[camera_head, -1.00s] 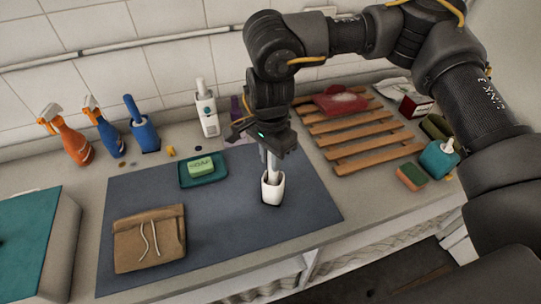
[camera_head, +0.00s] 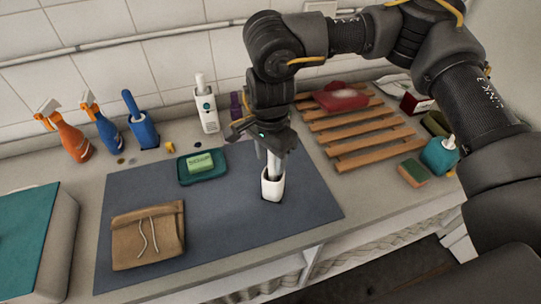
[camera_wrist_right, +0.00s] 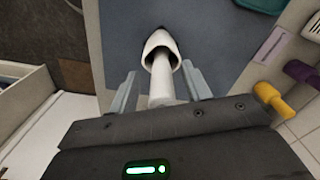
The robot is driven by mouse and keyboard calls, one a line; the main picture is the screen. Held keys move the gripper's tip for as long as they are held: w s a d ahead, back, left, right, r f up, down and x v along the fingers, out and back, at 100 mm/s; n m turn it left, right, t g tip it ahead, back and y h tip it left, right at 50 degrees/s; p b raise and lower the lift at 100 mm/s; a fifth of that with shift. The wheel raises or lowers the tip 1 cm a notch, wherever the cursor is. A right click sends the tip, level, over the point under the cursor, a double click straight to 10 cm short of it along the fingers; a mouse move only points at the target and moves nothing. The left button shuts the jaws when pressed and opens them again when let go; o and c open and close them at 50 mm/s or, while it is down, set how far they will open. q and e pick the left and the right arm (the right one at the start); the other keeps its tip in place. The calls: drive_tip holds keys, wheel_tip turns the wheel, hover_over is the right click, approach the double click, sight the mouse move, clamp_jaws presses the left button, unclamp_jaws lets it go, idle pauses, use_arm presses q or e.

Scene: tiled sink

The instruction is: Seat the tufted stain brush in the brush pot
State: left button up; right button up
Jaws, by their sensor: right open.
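A white pot (camera_head: 273,188) stands upright on the dark blue-grey mat. A pale brush handle (camera_head: 273,162) rises out of its mouth, and the brush's head is hidden inside. My right gripper (camera_head: 272,151) is right above the pot, pointing down. In the right wrist view my right gripper (camera_wrist_right: 163,92) is open, with one finger on each side of the handle (camera_wrist_right: 162,93) and gaps between. The pot (camera_wrist_right: 159,45) is just beyond the fingertips in that view. My left gripper is not in view.
A green soap dish (camera_head: 203,165) and a brown pouch (camera_head: 148,235) are on the mat (camera_head: 225,225). A blue brush holder (camera_head: 144,133), a white holder (camera_head: 207,113) and spray bottles (camera_head: 72,138) stand behind. A wooden rack (camera_head: 370,142) is to the right.

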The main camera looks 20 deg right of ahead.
drive_tip(key=shift+r, duration=0.1)
wheel_tip(320, 180, up, 11)
drive_tip(key=shift+f+b, duration=0.2)
drive_tip(key=shift+b, duration=0.7)
drive_tip(key=shift+s+f, duration=0.1)
